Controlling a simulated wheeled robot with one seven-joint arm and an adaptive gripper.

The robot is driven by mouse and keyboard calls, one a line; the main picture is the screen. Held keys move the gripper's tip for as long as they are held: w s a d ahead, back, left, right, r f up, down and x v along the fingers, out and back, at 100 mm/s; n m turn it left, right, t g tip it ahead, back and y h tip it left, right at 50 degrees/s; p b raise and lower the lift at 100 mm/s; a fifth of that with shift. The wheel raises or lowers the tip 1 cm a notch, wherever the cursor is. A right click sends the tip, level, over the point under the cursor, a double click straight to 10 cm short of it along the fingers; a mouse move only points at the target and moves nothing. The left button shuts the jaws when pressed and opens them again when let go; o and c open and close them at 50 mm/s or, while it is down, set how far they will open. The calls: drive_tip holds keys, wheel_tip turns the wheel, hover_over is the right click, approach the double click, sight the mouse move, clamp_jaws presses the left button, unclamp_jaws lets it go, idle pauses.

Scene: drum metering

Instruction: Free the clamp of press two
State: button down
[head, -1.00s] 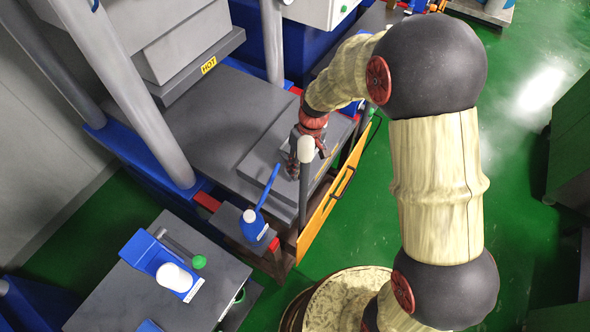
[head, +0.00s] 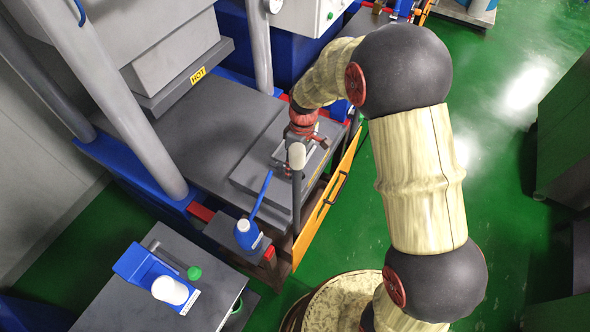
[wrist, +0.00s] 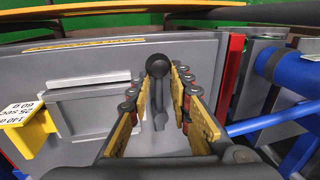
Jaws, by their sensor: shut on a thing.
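The clamp handle (wrist: 157,66), a dark round knob on a grey stem, stands between my fingers in the wrist view. My gripper (wrist: 160,88) is shut on it, with one tan finger pad on each side. My wrist and a pale-topped post (head: 297,156) hide much of the clamp there.
A blue-handled device (head: 247,232) stands at the press's front left corner. A yellow rail (head: 325,205) runs along the press's right side.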

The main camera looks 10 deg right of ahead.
drive_tip(key=shift+w+d, duration=0.1)
drive_tip(key=shift+w, duration=0.05)
drive_tip(key=c, duration=1.8)
unclamp_jaws()
drive_tip(key=shift+d, duration=0.1)
drive_tip(key=shift+r, duration=0.1)
drive_tip(key=r, duration=0.4)
drive_tip(key=w+d+r, duration=0.1)
drive_tip(key=r, duration=0.2)
drive_tip(key=w+r, duration=0.1)
drive_tip(key=r, duration=0.3)
drive_tip(key=shift+d+r, duration=0.15)
drive_tip(key=shift+r, duration=0.15)
drive_tip(key=shift+s, duration=0.1)
